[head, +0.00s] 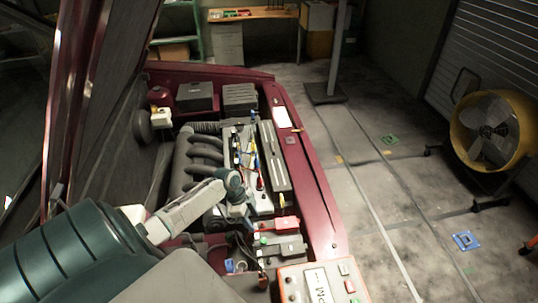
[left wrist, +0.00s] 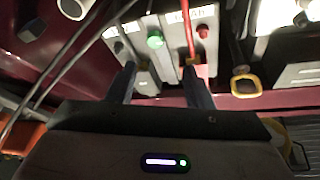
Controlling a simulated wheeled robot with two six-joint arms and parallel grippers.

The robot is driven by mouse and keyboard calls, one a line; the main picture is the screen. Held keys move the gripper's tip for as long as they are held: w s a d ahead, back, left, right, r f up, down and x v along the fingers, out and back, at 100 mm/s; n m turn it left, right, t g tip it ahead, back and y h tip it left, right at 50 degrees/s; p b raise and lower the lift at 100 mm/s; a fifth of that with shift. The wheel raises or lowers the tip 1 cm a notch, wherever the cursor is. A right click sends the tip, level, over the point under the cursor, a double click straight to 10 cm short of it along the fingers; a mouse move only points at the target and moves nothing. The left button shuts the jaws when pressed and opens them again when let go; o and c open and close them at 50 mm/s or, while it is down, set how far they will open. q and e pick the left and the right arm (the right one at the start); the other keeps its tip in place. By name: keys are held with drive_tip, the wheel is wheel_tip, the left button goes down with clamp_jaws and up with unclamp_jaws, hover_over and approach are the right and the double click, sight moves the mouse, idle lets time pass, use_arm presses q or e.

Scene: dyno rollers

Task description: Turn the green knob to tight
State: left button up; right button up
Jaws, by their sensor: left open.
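The green knob (left wrist: 155,40) is a small round cap on a grey panel in the upper middle of the left wrist view. A small green spot on a grey box (head: 264,240) in the engine bay may be the same knob. My left gripper (head: 242,212) reaches over the engine bay from the left. In the left wrist view its two fingers (left wrist: 158,78) are spread, with nothing between the tips. The knob shows beyond the fingers, slightly toward the left one, and looks apart from them. The knob's marking for tight cannot be read. My right gripper is not seen.
A red knob (left wrist: 203,31) and a red cable sit right of the green knob. A yellow ring (left wrist: 246,85) is farther right. In the head view, a red box (head: 284,224), an orange-edged panel (head: 320,285) and the raised hood (head: 100,130) surround the arm. A yellow fan (head: 492,130) stands right.

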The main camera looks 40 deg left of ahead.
sight(263, 240)
use_arm(q)
drive_tip(key=b+x, duration=0.2)
drive_tip(key=x, duration=0.1)
drive_tip(key=b+x, duration=0.2)
drive_tip(key=x, duration=0.1)
drive_tip(key=b+x, duration=0.2)
drive_tip(key=x, duration=0.1)
drive_tip(key=shift+s+b, duration=0.3)
drive_tip(key=shift+d+f, duration=0.1)
drive_tip(key=shift+f, duration=0.2)
drive_tip(key=shift+s+d+f+b, duration=0.1)
drive_tip(key=shift+d+b, duration=0.05)
drive_tip(key=shift+b, duration=0.2)
drive_tip(key=c, duration=1)
